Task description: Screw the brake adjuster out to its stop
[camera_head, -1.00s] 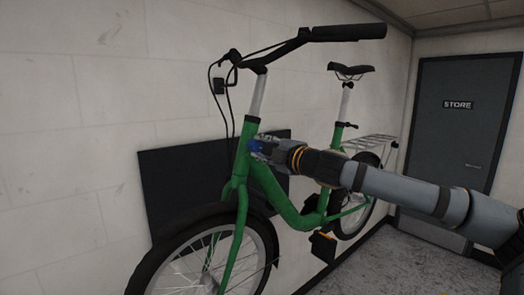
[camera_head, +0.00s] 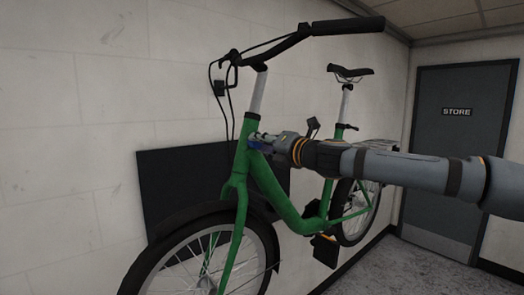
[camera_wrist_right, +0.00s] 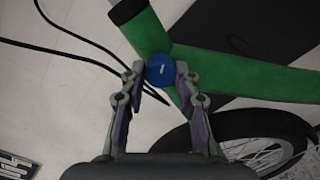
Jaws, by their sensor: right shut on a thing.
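A green bike (camera_head: 285,203) stands along the wall with its handlebar at the top. A round blue knob with a small white mark, taken as the brake adjuster (camera_wrist_right: 159,70), sits in front of the green frame tube below the head tube. My right gripper (camera_wrist_right: 160,84) is shut on this knob, with one finger on each side of it. In the head view the right gripper (camera_head: 262,142) reaches in from the right at the frame just below the head tube, and the knob is mostly hidden. My left gripper is in neither view.
Dark cables (camera_wrist_right: 75,48) run from the upper left of the wrist view towards the left finger. The front wheel (camera_head: 205,265) is below the gripper. A dark panel (camera_head: 170,190) is behind the bike. A grey STORE door (camera_head: 455,150) stands at the right.

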